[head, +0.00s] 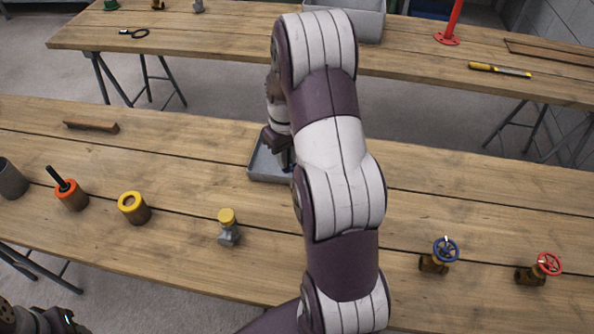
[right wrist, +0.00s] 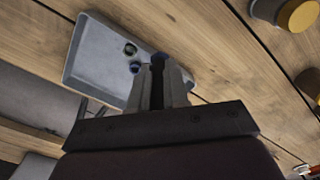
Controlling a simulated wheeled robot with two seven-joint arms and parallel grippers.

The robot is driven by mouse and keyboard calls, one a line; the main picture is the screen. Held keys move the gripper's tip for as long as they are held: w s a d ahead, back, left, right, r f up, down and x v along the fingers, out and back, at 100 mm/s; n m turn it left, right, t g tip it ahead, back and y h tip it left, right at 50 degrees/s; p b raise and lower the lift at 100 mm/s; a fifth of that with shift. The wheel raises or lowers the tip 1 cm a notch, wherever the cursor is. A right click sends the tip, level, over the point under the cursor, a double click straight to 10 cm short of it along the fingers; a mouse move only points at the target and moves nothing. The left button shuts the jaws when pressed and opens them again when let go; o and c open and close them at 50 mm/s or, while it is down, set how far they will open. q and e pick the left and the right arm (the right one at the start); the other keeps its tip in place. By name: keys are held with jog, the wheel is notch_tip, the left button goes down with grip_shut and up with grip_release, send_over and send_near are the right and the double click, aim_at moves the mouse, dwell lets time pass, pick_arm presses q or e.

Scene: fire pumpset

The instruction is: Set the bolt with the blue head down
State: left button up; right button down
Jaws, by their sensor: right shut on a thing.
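My right gripper (head: 284,156) is over the grey tray (head: 262,171) on the near table, partly hidden by my arm in the head view. In the right wrist view its fingers (right wrist: 158,76) are shut on a bolt with a blue head (right wrist: 160,57), of which only a little shows at the fingertips. The grey tray (right wrist: 92,48) lies beneath. Two small round pieces are in it, a dark greenish one (right wrist: 130,48) and a bluish one (right wrist: 135,67). I cannot tell whether the held bolt touches the tray. Part of my left arm shows at the lower left corner; its jaws are unclear.
A yellow-capped fitting (head: 228,228), a yellow-topped cylinder (head: 134,207) and an orange-topped one (head: 71,194) stand left of my arm. A blue-wheel valve (head: 440,255) and a red-wheel valve (head: 540,269) stand right. A brown bar (head: 91,127) lies at the back left.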

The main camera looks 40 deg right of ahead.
jog(key=w+d+f, duration=0.2)
jog(key=w, duration=0.1)
jog(key=w+d+f+p, duration=0.1)
jog(key=w+d+f, duration=0.1)
jog(key=w, duration=0.1)
jog(key=w+d+f+p, duration=0.1)
jog(key=w+d+f, duration=0.1)
jog(key=d, duration=0.1)
jog(key=shift+w+f, duration=0.2)
jog(key=shift+w, duration=0.2)
jog(key=shift+d+f, duration=0.1)
jog(key=shift+f, duration=0.25)
notch_tip(320, 180, down, 3)
jog(key=shift+r+p, duration=0.15)
jog(key=shift+p, duration=0.45)
jog(key=shift+w+f, duration=0.1)
jog(key=shift+f, duration=0.35)
pick_arm(q)
jog(key=shift+s+r, duration=0.2)
jog(key=shift+r, duration=0.9)
pick_arm(e)
jog(key=shift+f+b, duration=0.15)
jog(key=shift+b, duration=0.15)
pick_arm(q)
jog(key=shift+f, duration=0.15)
pick_arm(e)
jog(key=c, duration=1.1)
grip_release()
